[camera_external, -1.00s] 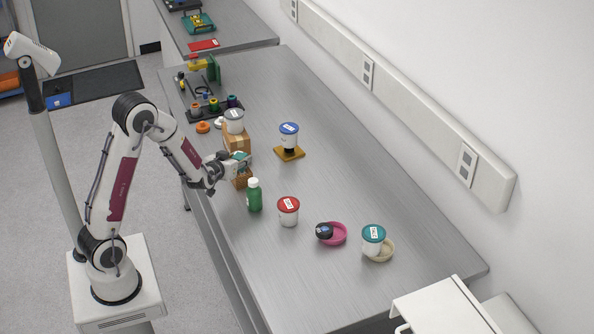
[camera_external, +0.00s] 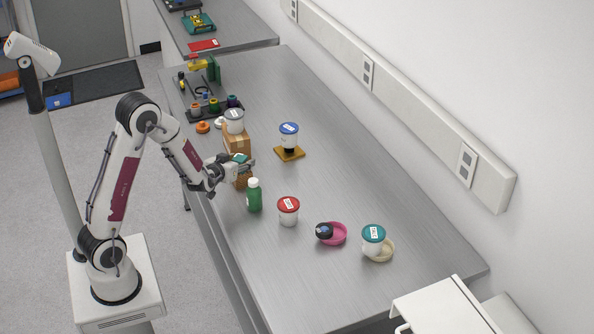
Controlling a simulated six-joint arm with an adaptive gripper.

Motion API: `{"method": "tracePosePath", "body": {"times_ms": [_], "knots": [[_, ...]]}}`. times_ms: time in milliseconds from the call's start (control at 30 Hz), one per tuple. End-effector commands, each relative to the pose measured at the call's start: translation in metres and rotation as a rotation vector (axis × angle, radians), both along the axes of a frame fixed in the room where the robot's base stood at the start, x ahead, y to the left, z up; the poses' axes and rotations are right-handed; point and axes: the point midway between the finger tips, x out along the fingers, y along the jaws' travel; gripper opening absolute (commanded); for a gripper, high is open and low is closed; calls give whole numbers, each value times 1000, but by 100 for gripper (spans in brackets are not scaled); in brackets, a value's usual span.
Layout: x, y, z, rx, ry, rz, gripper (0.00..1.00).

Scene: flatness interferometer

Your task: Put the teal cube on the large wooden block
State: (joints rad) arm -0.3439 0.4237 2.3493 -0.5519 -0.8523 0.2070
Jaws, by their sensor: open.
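The teal cube (camera_external: 241,157) is a small teal patch at the fingers of my gripper (camera_external: 246,165). The fingers hide much of it. My gripper is open, and I cannot tell whether a finger touches the cube. A brown wooden block (camera_external: 243,182) shows below the gripper, partly hidden by the fingers and a green bottle. The cube appears above this block, but its contact with it is hidden. A taller light-brown block (camera_external: 238,143) stands just behind, with a white tub (camera_external: 234,122) with a grey lid on top.
A blue-lidded tub (camera_external: 289,135) stands over a yellow-brown base.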

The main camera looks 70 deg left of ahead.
Motion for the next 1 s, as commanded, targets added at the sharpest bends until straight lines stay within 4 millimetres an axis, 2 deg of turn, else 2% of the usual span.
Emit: {"method": "tracePosePath", "body": {"times_ms": [367, 1000], "knots": [[-4, -4, 6, 0, 0, -1, 47], [-43, -44, 29, 0, -1, -1, 47]]}}
